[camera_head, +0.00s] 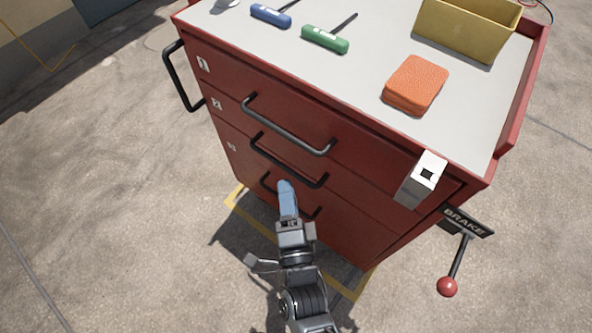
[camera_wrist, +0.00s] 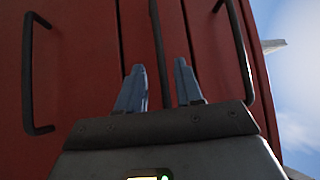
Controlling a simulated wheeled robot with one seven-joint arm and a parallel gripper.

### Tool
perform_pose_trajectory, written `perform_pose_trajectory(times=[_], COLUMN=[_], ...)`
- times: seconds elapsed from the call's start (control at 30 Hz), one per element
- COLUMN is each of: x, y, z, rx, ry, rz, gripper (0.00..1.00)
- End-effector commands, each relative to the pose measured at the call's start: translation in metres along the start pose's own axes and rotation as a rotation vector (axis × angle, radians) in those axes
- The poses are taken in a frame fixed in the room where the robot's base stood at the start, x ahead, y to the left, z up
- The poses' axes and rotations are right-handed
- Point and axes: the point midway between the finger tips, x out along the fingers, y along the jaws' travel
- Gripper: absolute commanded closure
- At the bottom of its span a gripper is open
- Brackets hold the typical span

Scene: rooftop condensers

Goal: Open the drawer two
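The red cabinet has stacked drawers with labels 1, 2 and 3 down its left edge. Drawer two (camera_head: 232,117) is shut, and its black bar handle (camera_head: 288,164) is the middle one; it shows in the wrist view (camera_wrist: 157,38) as the middle dark bar. My gripper (camera_head: 286,187) is in front of the cabinet, just below that handle in the head view and partly covering the lowest handle. In the wrist view my gripper (camera_wrist: 160,85) has its two blue fingers apart, with the middle bar lined up between them. Contact cannot be told.
The top handle (camera_head: 288,125) is just above, and the lowest handle (camera_head: 268,184) is behind my fingers. A brake lever with a red knob (camera_head: 447,287) sticks out at right. Concrete floor at left is clear.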

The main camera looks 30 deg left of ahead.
Motion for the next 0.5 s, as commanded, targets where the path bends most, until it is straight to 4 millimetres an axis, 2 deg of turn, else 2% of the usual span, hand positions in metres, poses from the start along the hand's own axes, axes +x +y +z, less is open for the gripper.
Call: perform_pose_trajectory(times=[0.3, 0.5], x=[0.048, 0.064], y=[0.0, 0.0], z=[0.0, -0.001], rx=[-0.002, -0.003], ry=[0.0, 0.001], rz=[0.0, 0.0], gripper=[0.64, 0.64])
